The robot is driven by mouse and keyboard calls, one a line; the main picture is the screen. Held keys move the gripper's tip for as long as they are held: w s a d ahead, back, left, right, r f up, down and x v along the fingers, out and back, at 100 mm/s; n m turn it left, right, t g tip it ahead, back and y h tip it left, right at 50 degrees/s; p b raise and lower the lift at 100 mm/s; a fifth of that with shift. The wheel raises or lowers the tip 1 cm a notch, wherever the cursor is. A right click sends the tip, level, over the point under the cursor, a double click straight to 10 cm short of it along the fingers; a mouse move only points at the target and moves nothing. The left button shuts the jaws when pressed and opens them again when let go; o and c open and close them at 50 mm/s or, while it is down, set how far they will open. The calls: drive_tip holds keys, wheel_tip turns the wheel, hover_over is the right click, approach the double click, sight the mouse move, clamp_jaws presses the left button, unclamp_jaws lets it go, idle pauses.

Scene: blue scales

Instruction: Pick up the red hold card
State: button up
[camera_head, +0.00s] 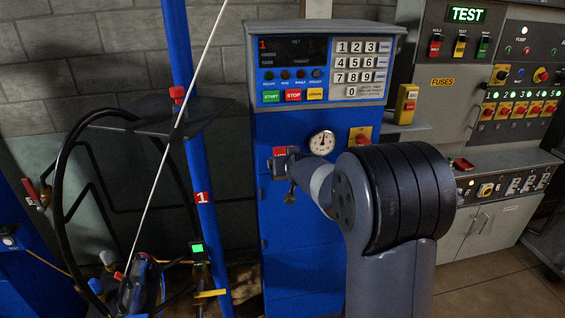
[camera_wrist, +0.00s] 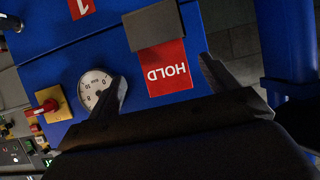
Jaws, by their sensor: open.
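In the head view the card (camera_head: 280,151) is a small red patch, partly hidden by my gripper. My gripper (camera_wrist: 163,70) is open, with one finger to each side of the card in the wrist view. I see no contact between the fingers and the card. In the head view my gripper (camera_head: 289,172) is in front of the cabinet, just below the keypad panel.
A round gauge (camera_head: 322,143) sits right of the card, close to one finger in the wrist view. A yellow box with a red switch (camera_head: 360,137) is further right. A blue post (camera_head: 190,110) and black hose stand left. A grey fuse cabinet (camera_head: 490,225) stands right.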

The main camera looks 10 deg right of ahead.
drive_tip(key=shift+a+p+x, duration=0.2)
drive_tip(key=shift+p+x, duration=0.85)
drive_tip(key=shift+x, duration=1.7)
drive_tip(key=shift+r, duration=0.1)
drive_tip(key=shift+c, duration=0.2)
drive_tip(key=c, duration=1)
drive_tip(key=shift+r, duration=0.15)
